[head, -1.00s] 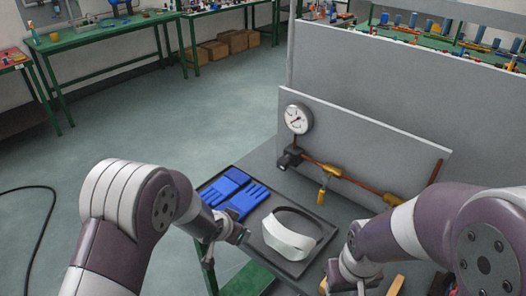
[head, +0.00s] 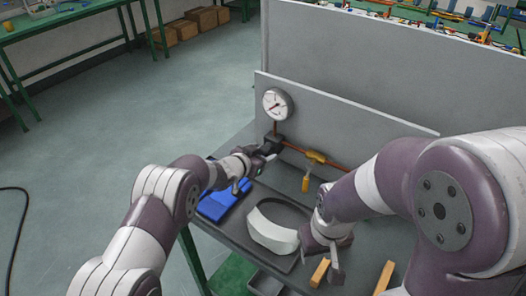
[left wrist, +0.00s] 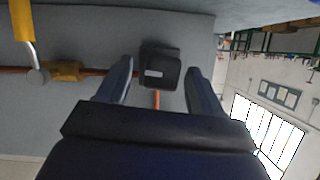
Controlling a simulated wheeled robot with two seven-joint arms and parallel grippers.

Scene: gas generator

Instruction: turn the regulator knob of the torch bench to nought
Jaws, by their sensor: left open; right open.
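The black regulator knob (head: 279,141) sits on the grey panel (head: 345,130) below a round white gauge (head: 277,104). My left gripper (head: 267,154) is open just in front of the knob, with its fingers toward the panel. In the left wrist view the knob (left wrist: 160,70) is a dark block with a small pale label, and it lies between the two spread fingertips. Whether the fingers touch it I cannot tell. My right gripper (head: 331,258) is open and low over the bench, beside the white face shield.
A copper pipe (head: 295,147) runs right from the knob to a brass valve with a yellow handle (head: 306,182). Wooden blocks (head: 319,272) lie at the front right.

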